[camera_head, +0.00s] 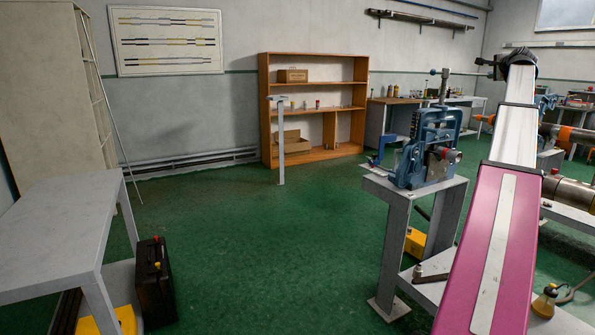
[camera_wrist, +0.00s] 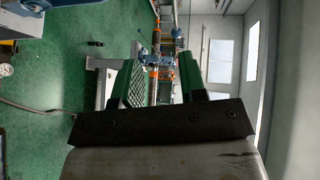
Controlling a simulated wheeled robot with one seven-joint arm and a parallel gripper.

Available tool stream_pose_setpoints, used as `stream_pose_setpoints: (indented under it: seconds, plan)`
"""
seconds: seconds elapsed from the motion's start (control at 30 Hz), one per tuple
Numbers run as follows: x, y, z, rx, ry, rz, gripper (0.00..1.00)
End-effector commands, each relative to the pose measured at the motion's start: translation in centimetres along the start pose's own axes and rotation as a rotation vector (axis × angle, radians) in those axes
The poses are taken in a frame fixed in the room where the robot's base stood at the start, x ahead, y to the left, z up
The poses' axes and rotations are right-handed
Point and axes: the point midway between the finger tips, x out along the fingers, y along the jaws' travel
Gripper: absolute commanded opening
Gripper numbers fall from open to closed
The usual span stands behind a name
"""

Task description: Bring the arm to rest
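My arm reaches up and away along the right side of the head view, past the blue vise. A dark joint shows at its far end near the top, and I cannot clearly make out my gripper there. In the wrist view my gripper (camera_wrist: 162,72) shows two green-padded fingers standing apart above a dark crossbar. It is open, and nothing is held between the fingers. Through the gap I see distant pipework with orange parts, out of reach. The blue pipe vise (camera_head: 432,143) stands on a grey metal stand (camera_head: 397,200), left of my arm and apart from it.
A metal pipe (camera_head: 572,192) with orange fittings lies right of my arm. A grey table (camera_head: 60,220) stands at left, with a dark case (camera_head: 155,280) beside it. A wooden shelf (camera_head: 315,85) is at the back. The green floor (camera_head: 250,240) is clear in the middle.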

Motion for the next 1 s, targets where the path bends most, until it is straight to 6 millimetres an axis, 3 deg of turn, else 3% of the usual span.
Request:
stream_pose_setpoints:
  seconds: [0.33,0.57,0.77,1.0]
  plan:
    - [1.4,4.6,3.6,-0.051,-0.034,0.059,0.38]
    - [2.7,9.9,7.7,-0.114,-0.077,0.126,0.38]
    - [3.8,17.3,13.6,-0.205,-0.143,0.217,0.38]
    - [3.8,28.2,22.5,-0.357,-0.257,0.352,0.38]
